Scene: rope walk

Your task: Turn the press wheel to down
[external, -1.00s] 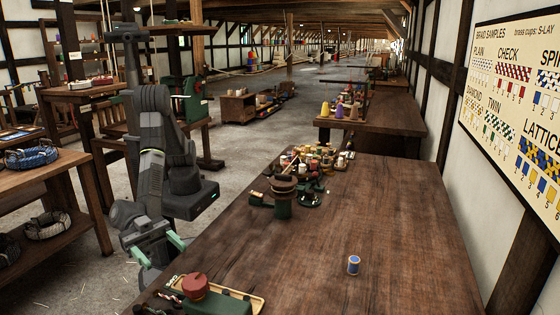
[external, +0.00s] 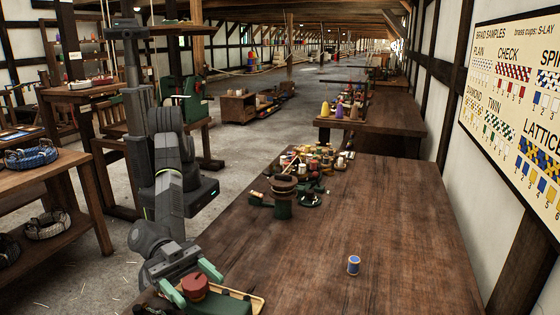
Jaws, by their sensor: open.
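The press wheel, as far as I can tell, is the round red knob (external: 196,287) on a dark green block (external: 222,304) at the near left corner of the long wooden table (external: 380,220). My gripper (external: 196,278) is over that corner with its pale green fingers spread, one on either side of the red knob. The fingers are open; I cannot tell whether either touches the knob. The knob's "down" marking is not readable here.
A blue thread spool (external: 354,264) stands alone on the table. A dark green device with a round top (external: 283,190) and a cluster of small spools and pots (external: 318,160) stand at the far left part of the table.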

